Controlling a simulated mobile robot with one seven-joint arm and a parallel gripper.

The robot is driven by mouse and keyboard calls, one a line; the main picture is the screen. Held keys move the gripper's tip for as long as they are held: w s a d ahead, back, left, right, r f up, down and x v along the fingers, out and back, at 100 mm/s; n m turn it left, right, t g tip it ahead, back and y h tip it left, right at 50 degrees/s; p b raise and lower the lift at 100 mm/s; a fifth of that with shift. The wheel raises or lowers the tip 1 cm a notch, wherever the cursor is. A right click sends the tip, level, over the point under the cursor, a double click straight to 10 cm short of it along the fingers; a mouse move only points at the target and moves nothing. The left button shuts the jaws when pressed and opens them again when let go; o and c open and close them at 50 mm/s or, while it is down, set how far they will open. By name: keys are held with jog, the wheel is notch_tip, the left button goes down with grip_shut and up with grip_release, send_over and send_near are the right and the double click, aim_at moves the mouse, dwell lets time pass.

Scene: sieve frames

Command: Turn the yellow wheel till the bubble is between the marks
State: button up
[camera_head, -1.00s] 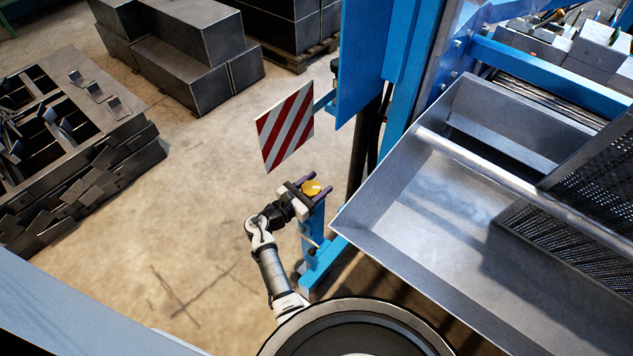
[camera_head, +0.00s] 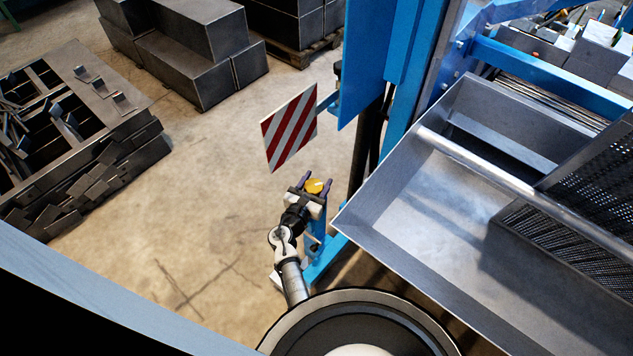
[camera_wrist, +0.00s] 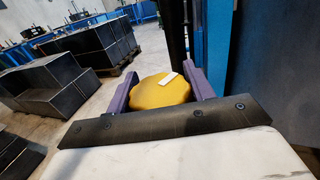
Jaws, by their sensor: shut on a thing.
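The yellow wheel (camera_head: 314,186) sits on top of a blue post (camera_head: 319,236) beside the blue machine frame. In the wrist view the yellow wheel (camera_wrist: 160,91) has a lobed edge and a small white mark on top, toward its far right side. My gripper (camera_head: 315,182) is shut on the wheel. In the wrist view its two purple fingers (camera_wrist: 156,87) stand on either side of the wheel. I cannot make out a bubble or its marks in either view.
A red-and-white striped board (camera_head: 289,128) hangs just behind my gripper. A large grey metal trough (camera_head: 382,187) is close on the right. Dark blocks (camera_head: 188,68) stand at the back left, and a heap of metal parts (camera_head: 90,165) lies left. The floor between is clear.

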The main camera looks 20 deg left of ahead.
jog(key=o, duration=1)
jog(key=shift+c, duration=0.2)
jog(key=s+a+b, duration=0.1)
jog(key=s+b, duration=0.1)
jog(key=s, duration=1.1)
jog(key=shift+s, duration=0.4)
jog(key=shift+a, duration=0.1)
